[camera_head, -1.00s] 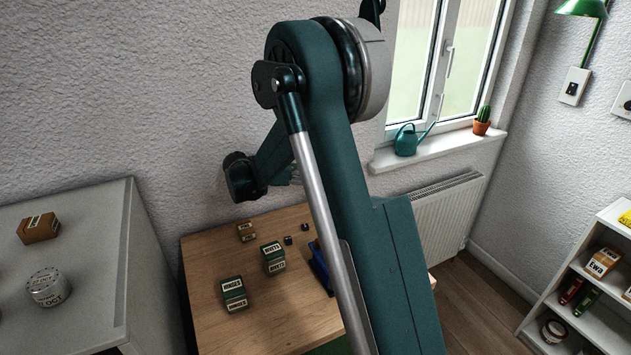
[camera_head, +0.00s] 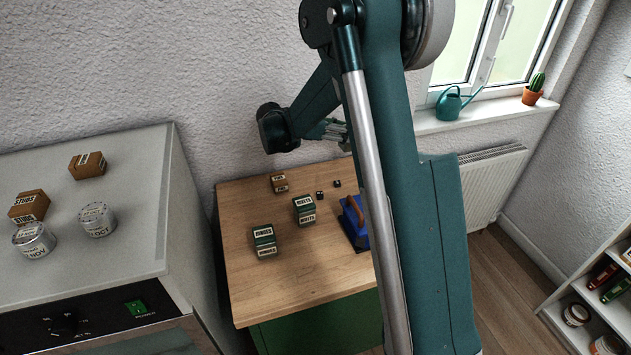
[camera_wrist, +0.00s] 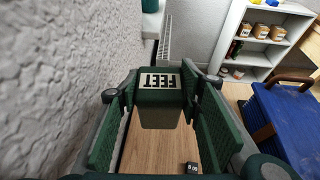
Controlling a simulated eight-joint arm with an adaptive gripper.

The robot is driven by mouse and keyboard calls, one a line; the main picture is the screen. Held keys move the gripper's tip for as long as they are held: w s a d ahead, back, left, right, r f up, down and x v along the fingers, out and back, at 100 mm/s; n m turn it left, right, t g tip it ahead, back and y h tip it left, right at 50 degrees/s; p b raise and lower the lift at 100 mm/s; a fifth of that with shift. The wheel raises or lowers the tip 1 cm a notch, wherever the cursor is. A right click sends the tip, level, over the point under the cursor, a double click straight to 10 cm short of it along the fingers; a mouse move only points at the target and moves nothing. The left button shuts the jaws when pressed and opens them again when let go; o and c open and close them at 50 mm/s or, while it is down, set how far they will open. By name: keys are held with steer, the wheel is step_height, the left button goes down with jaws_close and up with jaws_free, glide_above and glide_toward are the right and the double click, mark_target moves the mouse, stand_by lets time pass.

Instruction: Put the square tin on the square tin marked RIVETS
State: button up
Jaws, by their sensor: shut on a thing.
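The square tin (camera_wrist: 160,110) is a dark green box with a white label of black letters. It sits between the fingers of my gripper (camera_wrist: 156,97), which is shut on it in the wrist view. In the head view my gripper (camera_head: 328,130) is high near the wall, above the back of the wooden table, partly behind my arm; the held tin cannot be made out there. The square tin marked RIVETS (camera_head: 305,211) is green with white labels and stands on the table, below and left of my gripper and apart from it.
A similar green tin (camera_head: 265,243) stands front left of the RIVETS tin. A small brown box (camera_head: 279,183), two small dark cubes (camera_head: 320,195) and a blue box with a brown handle (camera_head: 352,222) are on the table (camera_head: 270,290). The table's front is clear.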

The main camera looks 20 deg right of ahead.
steer(key=s+a+r+n+t+p, duration=0.1)
steer(key=s+a+r+p, duration=0.1)
steer(key=s+a, duration=0.3)
steer(key=s+a+r+n+t+p, duration=0.1)
steer(key=s+a+r+p, duration=0.15)
steer(key=a, duration=0.55)
step_height(320, 180, up, 4)
steer(key=n+t+y+p, duration=0.1)
steer(key=t+p, duration=0.1)
steer(key=p, duration=0.1)
glide_above(304, 202)
steer(key=shift+w, duration=0.1)
steer(key=shift+f, duration=0.15)
steer(key=shift+f+b, duration=0.55)
steer(key=shift+f, duration=2.3)
steer(key=shift+f, duration=0.1)
steer(key=shift+f+b, duration=0.3)
steer(key=shift+f, duration=1.65)
steer(key=shift+f, duration=0.2)
steer(key=o, duration=1)
